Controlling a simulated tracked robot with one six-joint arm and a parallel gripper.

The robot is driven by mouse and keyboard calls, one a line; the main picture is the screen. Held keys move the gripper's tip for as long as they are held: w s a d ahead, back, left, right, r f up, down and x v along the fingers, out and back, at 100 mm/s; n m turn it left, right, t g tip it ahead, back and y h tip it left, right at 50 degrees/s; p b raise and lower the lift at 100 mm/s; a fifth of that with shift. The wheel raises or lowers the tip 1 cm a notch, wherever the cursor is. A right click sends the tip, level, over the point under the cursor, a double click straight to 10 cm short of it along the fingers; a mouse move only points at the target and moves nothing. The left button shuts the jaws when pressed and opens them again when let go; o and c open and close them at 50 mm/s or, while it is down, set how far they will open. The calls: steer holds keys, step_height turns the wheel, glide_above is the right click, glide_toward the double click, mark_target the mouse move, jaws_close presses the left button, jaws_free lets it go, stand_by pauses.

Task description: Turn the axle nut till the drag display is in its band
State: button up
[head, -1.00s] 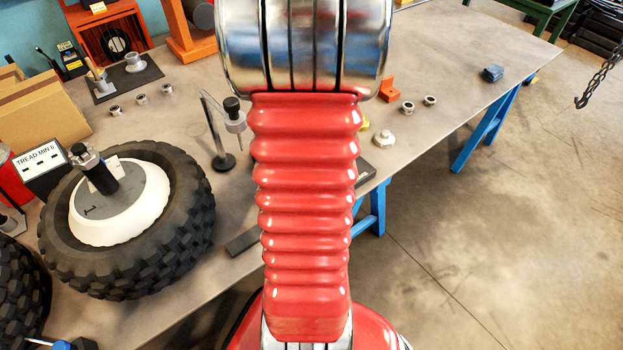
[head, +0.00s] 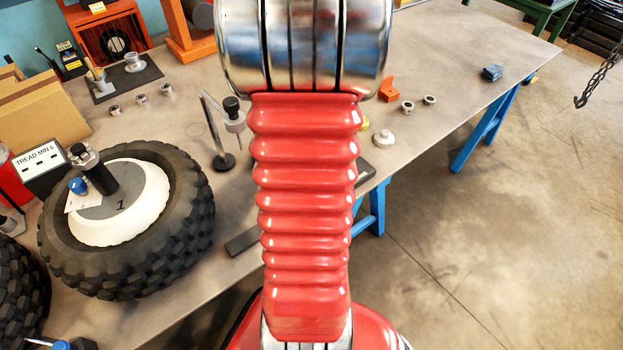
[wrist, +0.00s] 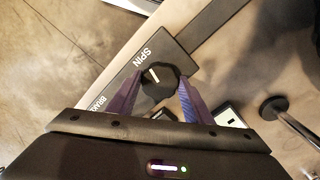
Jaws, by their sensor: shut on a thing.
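In the wrist view, my gripper (wrist: 160,84) has its purple fingers on both sides of a black knob (wrist: 163,80) and is shut on it. The knob has a pale pointer line and sits on a dark panel (wrist: 177,57) marked SPIN and BRAKE. In the head view, a wheel (head: 180,240) with a white hub (head: 100,232) marked 1 lies at the left. A metal nut (head: 84,154) shows at the top of its black axle. My red arm hides the gripper in the head view. No drag reading can be made out.
A thin stand (head: 222,160) rises beside the wheel. A TREAD MIN 6 box (head: 42,172) and a cardboard box (head: 45,115) stand behind it. Several loose metal rings (head: 141,99) lie on the bench. Its right part (head: 460,60) is mostly clear.

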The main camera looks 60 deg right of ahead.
steer(key=shift+n, duration=1.3)
steer(key=o, duration=1.1)
steer(key=shift+c, duration=0.2)
steer(key=shift+r, duration=0.1)
step_height(320, 180, up, 14)
steer(key=shift+f, duration=0.25)
